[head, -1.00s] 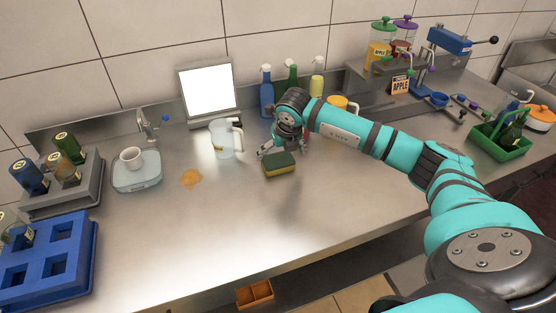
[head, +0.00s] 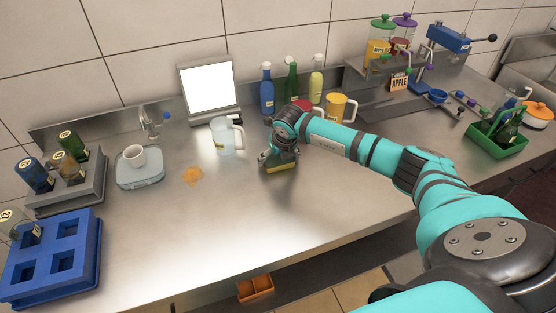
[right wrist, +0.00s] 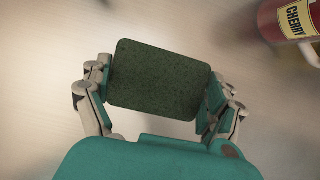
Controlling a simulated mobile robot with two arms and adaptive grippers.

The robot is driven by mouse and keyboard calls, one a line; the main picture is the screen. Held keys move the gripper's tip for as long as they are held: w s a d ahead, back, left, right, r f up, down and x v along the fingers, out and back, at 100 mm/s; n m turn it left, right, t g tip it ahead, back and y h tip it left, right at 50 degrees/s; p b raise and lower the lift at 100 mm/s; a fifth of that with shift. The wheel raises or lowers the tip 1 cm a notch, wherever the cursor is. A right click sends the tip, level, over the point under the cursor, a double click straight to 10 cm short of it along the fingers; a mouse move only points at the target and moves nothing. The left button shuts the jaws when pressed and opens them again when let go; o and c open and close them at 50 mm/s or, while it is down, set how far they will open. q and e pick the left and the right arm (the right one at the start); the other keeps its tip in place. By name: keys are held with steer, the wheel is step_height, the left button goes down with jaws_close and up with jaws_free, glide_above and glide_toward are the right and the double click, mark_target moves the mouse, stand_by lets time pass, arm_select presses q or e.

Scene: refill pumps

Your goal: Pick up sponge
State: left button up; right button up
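The sponge (head: 281,169), dark green on top and yellow below, lies on the steel counter near the middle in the head view. In the right wrist view its dark green face (right wrist: 160,78) fills the space between my fingers. My right gripper (head: 279,160) is low over it, pointing down, and partly hides it. In the right wrist view my right gripper (right wrist: 161,80) has its fingers spread, one at each short end of the sponge, very close to it. Whether they touch is hard to tell. My left gripper is not in view.
A clear pitcher (head: 226,137) stands just left of my right gripper. An orange spill (head: 193,175) lies left. The front counter is clear.

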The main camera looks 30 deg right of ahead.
stand_by(0.4)
steer(key=shift+r+b, duration=0.45)
steer(key=shift+r, duration=0.15)
step_height(320, 180, up, 2)
steer(key=shift+r+b, duration=0.15)
steer(key=shift+b, duration=0.45)
steer(key=s+d+b, duration=0.1)
steer(key=s+d, duration=0.1)
steer(key=s, duration=0.2)
steer(key=s+d+b, duration=0.2)
steer(key=s, duration=0.2)
steer(key=s+d+r+b, duration=0.1)
steer(key=s+d, duration=0.1)
steer(key=s, duration=0.2)
steer(key=shift+s, duration=0.4)
steer(key=shift+s+d+r+b, duration=0.15)
steer(key=shift+s+b, duration=0.1)
steer(key=shift+s, duration=0.2)
steer(key=shift+s+d+r+b, duration=0.15)
steer(key=shift+s+b, duration=0.1)
steer(key=shift+s, duration=0.2)
